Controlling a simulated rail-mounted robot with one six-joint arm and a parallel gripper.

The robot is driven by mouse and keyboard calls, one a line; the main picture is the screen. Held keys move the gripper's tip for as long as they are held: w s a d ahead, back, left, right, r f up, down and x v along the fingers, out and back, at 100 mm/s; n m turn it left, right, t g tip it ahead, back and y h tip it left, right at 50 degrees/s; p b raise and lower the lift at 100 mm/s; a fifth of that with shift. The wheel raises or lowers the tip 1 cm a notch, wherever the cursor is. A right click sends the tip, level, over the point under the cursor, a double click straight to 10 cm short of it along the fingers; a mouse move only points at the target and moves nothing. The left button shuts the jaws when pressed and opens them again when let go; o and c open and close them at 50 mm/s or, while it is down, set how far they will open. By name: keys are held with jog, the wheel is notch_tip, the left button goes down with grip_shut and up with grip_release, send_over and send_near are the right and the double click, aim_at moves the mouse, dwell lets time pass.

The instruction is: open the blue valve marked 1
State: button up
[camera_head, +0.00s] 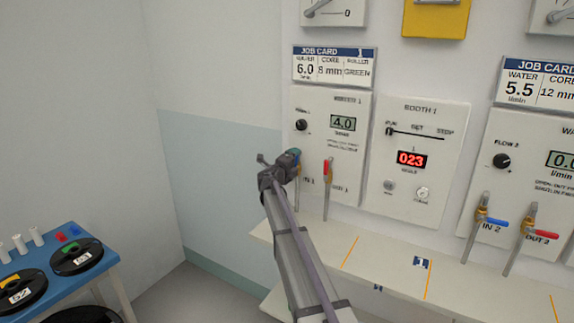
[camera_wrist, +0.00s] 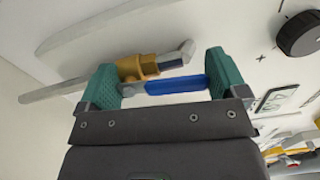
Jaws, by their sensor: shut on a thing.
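The blue valve handle (camera_wrist: 176,85) shows in the wrist view, between the two teal fingers of my gripper (camera_wrist: 162,66). The fingers are shut on it, one at each end. The handle joins a brass valve body (camera_wrist: 137,67) on a grey pipe against the pale panel. In the head view my gripper (camera_head: 285,158) is at the lower left of the left panel (camera_head: 345,105) and hides most of this valve. The panel's display (camera_head: 343,122) reads 4.0.
A shelf (camera_head: 385,262) runs below the panels. Another blue valve (camera_head: 495,222) and red valve (camera_head: 543,236) are farther right. A blue table (camera_head: 62,279) with spools stands at left.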

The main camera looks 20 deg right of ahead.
jog(key=o, duration=1)
jog(key=shift+f, duration=0.1)
jog(key=shift+c, duration=0.2)
jog(key=shift+a, duration=0.1)
jog(key=shift+s+a, duration=0.1)
jog(key=v, duration=1)
jog(key=shift+a, duration=0.25)
jog(key=shift+s, duration=0.1)
jog(key=shift+c, duration=0.3)
